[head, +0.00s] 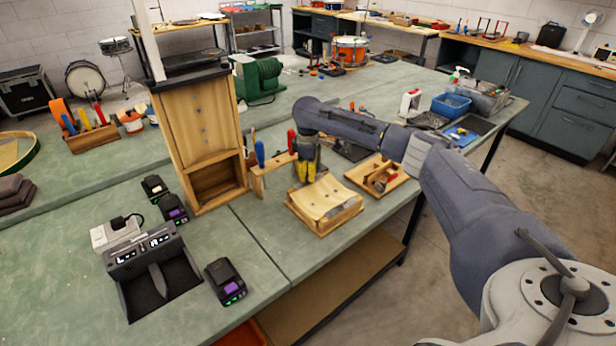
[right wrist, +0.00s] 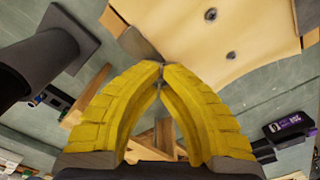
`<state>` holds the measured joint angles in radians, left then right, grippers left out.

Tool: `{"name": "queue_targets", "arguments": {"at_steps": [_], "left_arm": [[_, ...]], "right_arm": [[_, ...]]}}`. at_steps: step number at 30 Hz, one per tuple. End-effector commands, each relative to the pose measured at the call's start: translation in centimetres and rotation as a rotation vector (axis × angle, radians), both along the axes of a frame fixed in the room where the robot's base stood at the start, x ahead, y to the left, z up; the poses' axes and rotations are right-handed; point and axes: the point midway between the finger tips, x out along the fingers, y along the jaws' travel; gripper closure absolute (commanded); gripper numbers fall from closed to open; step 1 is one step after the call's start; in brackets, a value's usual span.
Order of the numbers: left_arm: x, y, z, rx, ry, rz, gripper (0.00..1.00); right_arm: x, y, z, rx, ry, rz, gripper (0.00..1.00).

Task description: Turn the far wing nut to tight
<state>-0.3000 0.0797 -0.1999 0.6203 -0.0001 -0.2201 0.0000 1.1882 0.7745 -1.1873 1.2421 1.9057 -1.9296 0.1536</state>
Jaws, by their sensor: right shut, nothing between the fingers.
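A wooden form with a curved pale top (head: 325,200) stands near the bench's front edge. Two small dark spots show on the curved top in the right wrist view (right wrist: 258,40); I cannot tell whether they are wing nuts or holes. No wing nut shows clearly in either view. My right gripper (head: 305,179) points down just behind the form, its yellow fingers shut and empty. In the right wrist view its fingertips (right wrist: 159,70) meet beside the edge of the curved top, near a grey piece (right wrist: 137,45). The fingers hide what lies directly behind them. My left gripper is not in view.
A tall wooden board (head: 195,120) stands left of the form. A wooden rack (head: 262,180) with screwdrivers is close to the gripper's left. A wooden tray (head: 366,178) lies to the right. Dark devices (head: 228,280) sit at front left; green bench top between is clear.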

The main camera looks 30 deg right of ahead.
Motion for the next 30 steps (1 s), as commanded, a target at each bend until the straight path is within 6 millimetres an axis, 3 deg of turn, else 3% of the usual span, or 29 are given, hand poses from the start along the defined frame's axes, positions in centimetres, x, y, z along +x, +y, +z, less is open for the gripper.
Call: {"name": "queue_targets", "arguments": {"at_steps": [30], "left_arm": [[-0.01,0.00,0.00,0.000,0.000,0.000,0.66]], "right_arm": [[0.05,-0.19,0.04,-0.001,-0.001,-0.966,1.00]]}}
